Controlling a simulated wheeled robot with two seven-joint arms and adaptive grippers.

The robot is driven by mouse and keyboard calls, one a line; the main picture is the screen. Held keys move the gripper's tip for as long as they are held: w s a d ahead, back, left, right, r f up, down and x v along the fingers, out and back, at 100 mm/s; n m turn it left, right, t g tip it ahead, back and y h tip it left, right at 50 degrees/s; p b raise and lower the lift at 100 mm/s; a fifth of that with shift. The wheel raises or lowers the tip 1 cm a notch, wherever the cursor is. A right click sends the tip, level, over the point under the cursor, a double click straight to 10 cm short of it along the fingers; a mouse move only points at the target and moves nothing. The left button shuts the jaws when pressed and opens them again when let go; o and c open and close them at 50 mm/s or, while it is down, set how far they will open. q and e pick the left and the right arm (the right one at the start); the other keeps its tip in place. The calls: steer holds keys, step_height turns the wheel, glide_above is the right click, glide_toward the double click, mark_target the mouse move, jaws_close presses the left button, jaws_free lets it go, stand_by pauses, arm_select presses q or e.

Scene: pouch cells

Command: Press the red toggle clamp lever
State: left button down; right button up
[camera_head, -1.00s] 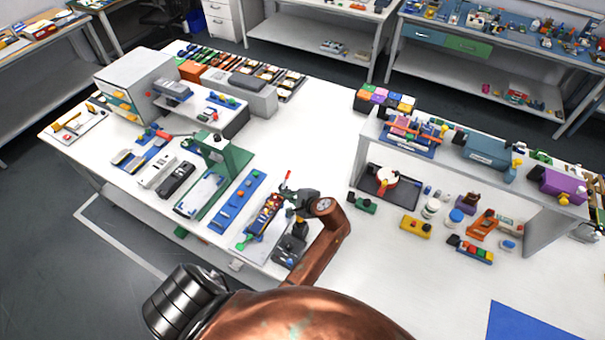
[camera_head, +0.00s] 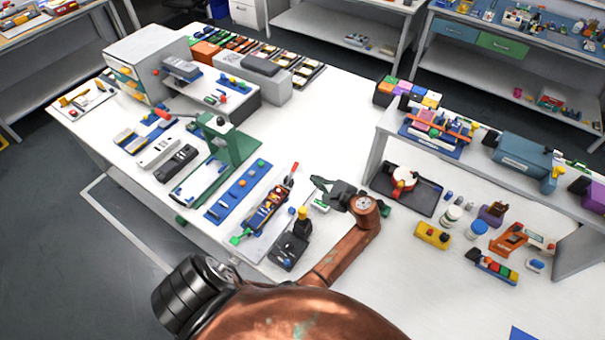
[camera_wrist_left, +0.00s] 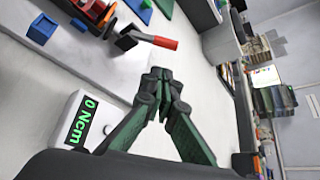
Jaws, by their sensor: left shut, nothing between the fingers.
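The red toggle clamp lever (camera_head: 293,170) sticks up, tilted, from the far end of a narrow clamp fixture (camera_head: 268,208) on a pale plate. In the left wrist view the red lever (camera_wrist_left: 160,42) lies beyond the fingertips, pointing right from its dark clamp body. My left gripper (camera_head: 317,184) is just to the right of the lever, apart from it. In the left wrist view the fingertips of my left gripper (camera_wrist_left: 160,75) meet, with nothing between them. My right gripper is not in view.
A black device with a yellow knob (camera_head: 290,247) stands near the table's front edge. A white box reading "0 Ncm" (camera_wrist_left: 80,118) sits close to my fingers. A green press (camera_head: 228,145) and blue strip (camera_head: 240,190) stand left; a dark tray (camera_head: 415,197) lies right.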

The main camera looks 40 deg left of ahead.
mark_target(293, 171)
arm_select(q)
steer(key=x, duration=1)
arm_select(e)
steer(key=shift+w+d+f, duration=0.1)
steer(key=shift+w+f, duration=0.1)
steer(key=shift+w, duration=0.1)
arm_select(q)
steer(key=shift+b, duration=0.35)
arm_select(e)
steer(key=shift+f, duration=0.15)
